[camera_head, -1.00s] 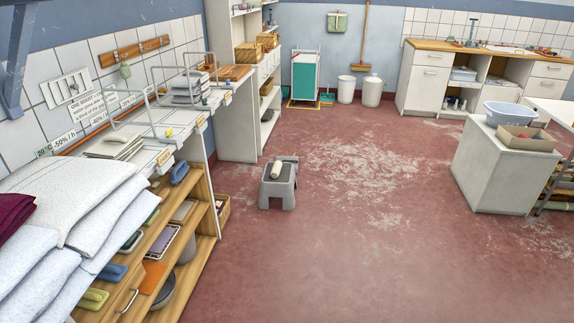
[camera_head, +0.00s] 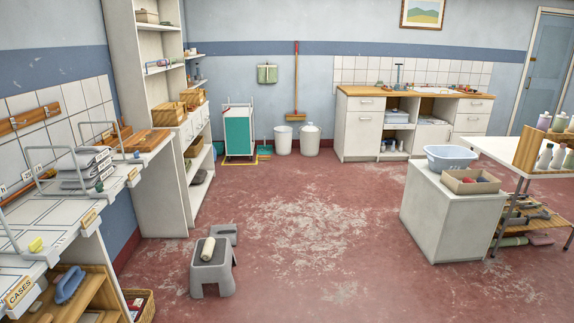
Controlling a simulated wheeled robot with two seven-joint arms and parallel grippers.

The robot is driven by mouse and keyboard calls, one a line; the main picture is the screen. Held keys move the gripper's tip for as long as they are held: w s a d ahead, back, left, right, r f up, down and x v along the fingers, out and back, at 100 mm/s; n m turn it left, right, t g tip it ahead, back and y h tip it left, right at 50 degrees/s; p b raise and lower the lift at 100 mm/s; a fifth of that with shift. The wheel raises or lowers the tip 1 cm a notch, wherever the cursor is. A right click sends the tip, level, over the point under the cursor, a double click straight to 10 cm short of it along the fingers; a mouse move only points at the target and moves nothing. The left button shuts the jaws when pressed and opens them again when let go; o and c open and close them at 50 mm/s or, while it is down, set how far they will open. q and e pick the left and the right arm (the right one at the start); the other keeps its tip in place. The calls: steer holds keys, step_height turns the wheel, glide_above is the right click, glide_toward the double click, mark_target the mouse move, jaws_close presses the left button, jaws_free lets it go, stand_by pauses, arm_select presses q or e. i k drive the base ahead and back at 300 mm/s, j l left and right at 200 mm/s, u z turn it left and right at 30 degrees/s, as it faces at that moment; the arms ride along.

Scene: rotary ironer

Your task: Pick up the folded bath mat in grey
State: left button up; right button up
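Grey folded textiles (camera_head: 84,167) lie in a stack on the left counter, between wire dividers. I cannot tell whether one of them is the grey bath mat. A small cream roll (camera_head: 208,248) lies on top of a grey step stool (camera_head: 211,275) on the floor. Neither of my grippers is in view.
The white counter (camera_head: 60,232) runs along the left wall, with a tall shelf (camera_head: 160,130) behind it. A white cabinet (camera_head: 452,215) carrying a blue basin (camera_head: 450,157) and a cardboard box (camera_head: 469,182) stands right. The red floor (camera_head: 310,240) between is mostly clear.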

mark_target(230, 231)
steer(key=i+z, duration=0.2)
steer(key=i, duration=4.25)
steer(key=i+u, duration=0.45)
steer(key=i+l+u, duration=0.15)
steer(key=i+u, duration=0.3)
steer(key=i+l+u, duration=0.4)
steer(key=i+j, duration=0.05)
steer(key=i, duration=0.05)
